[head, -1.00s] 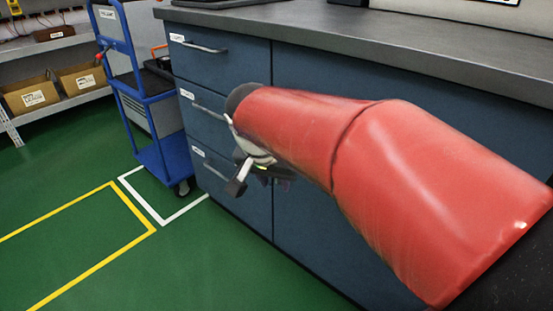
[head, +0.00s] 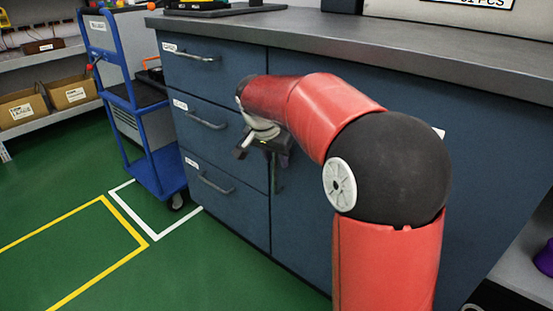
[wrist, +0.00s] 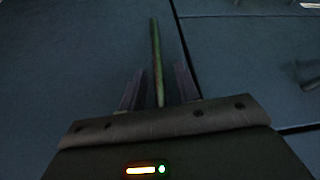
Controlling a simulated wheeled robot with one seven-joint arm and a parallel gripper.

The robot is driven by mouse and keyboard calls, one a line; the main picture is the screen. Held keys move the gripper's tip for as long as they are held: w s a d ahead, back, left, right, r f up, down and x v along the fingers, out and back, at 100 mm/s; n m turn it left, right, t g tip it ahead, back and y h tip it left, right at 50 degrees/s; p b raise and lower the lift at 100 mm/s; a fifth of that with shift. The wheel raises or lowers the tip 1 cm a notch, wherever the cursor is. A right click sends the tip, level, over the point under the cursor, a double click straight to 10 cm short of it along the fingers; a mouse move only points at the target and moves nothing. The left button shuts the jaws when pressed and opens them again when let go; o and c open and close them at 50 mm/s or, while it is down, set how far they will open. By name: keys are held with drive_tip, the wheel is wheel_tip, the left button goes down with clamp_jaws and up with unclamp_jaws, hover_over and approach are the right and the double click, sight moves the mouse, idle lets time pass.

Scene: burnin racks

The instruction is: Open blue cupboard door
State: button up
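The blue cupboard door (head: 302,235) is the wide panel right of the drawers in the head view. It looks closed, flush with the front. In the wrist view the door (wrist: 70,60) fills the left side, with a thin upright bar handle (wrist: 156,50) near its seam. My gripper (wrist: 158,84) is open, one finger on each side of the handle's near end, with gaps visible on both sides.
A stack of blue drawers (head: 215,125) with bar handles is left of the door, under a grey worktop (head: 350,35). A blue trolley (head: 155,160) stands further left. Green floor (head: 60,190) in front is clear. A shelf with a purple item (head: 546,258) is at right.

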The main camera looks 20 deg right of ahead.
drive_tip(key=shift+w+d+f, duration=0.2)
drive_tip(key=shift+w+f, duration=0.05)
drive_tip(key=shift+f, duration=0.3)
clamp_jaws()
